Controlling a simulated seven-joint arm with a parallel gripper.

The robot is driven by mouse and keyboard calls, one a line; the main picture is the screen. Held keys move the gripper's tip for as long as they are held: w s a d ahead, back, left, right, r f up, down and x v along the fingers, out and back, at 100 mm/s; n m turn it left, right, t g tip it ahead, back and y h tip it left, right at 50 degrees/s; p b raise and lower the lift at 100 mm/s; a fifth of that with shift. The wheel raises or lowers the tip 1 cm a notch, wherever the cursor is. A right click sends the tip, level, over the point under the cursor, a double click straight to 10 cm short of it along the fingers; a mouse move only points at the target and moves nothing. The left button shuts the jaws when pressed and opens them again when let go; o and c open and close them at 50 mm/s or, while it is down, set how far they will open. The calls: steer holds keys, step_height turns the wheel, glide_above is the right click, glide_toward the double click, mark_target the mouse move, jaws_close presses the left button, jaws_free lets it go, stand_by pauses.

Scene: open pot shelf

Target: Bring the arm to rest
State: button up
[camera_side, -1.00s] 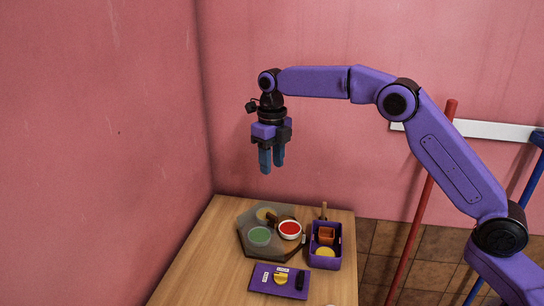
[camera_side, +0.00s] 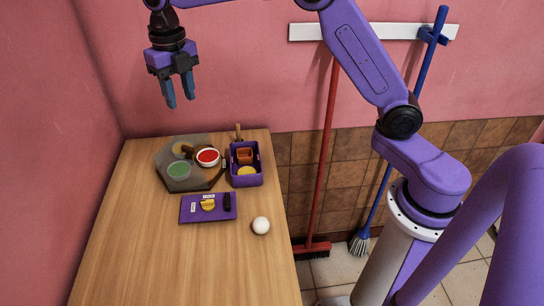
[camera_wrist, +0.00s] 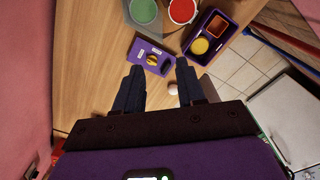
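My gripper (camera_side: 179,97) hangs high above the back of the wooden table (camera_side: 125,235), fingers pointing down. Its two blue fingers are apart, with nothing between them. In the wrist view my gripper (camera_wrist: 159,70) also shows open and empty, the table well below it. My arm reaches in from the right, bent at its joints and clear of the table and the things on it. Part of the arm near the wrist is cut off by the top edge of the side view.
A grey tray (camera_side: 163,164) holds a green dish (camera_side: 178,170) and a red-filled bowl (camera_side: 207,156). A purple box (camera_side: 247,180), a purple panel (camera_side: 190,210) and a white ball (camera_side: 261,225) are nearby. Red (camera_side: 325,150) and blue (camera_side: 385,180) brooms stand right. The table's front is clear.

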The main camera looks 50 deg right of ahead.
steer(key=s+m, duration=1.1)
steer(key=s, duration=0.8)
steer(key=s+d+f+m, duration=0.2)
steer(key=s+d+m, duration=0.3)
steer(key=s, duration=0.3)
steer(key=s+d+f+m, duration=0.3)
steer(key=s+d+m, duration=0.3)
steer(key=s, duration=0.3)
steer(key=shift+s+d+f, duration=0.15)
steer(key=shift+f, duration=0.05)
